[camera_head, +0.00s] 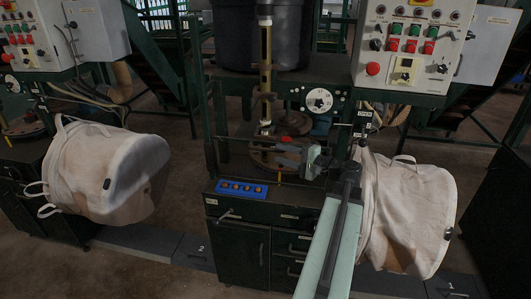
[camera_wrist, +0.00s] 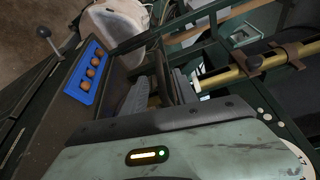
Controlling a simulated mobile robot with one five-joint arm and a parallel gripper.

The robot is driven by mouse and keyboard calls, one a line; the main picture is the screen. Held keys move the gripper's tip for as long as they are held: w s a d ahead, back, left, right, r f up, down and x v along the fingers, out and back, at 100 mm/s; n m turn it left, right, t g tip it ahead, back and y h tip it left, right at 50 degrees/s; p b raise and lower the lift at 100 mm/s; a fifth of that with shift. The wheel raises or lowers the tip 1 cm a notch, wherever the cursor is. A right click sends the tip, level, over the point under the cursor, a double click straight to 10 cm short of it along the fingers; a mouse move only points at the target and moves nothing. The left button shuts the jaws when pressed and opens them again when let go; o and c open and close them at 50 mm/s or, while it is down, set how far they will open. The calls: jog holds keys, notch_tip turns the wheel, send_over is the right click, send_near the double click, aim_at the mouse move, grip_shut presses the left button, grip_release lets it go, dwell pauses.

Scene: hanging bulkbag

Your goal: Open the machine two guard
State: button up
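The centre machine has a dark green frame with a thin horizontal bar (camera_head: 240,143) across its front, above a round turntable. An "OPEN" label (camera_head: 365,114) sits at its right side. I cannot tell for sure which part is the machine two guard; a step marked "2" (camera_head: 201,248) lies on the floor left of the centre cabinet.
A blue tray (camera_head: 242,188) with several round brown pieces lies on the cabinet top, left of my gripper. White bulk bags hang at the left (camera_head: 105,170) and right (camera_head: 410,210). A control panel (camera_head: 411,45) is at upper right. Bare floor shows at lower left.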

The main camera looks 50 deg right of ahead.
aim_at(267, 150)
jog(key=w, duration=0.4)
jog(key=w+a, duration=0.1)
jog(key=w, duration=0.1)
jog(key=shift+w+f, duration=0.3)
jog(key=shift+a, duration=0.1)
grip_shut()
dwell(0.9)
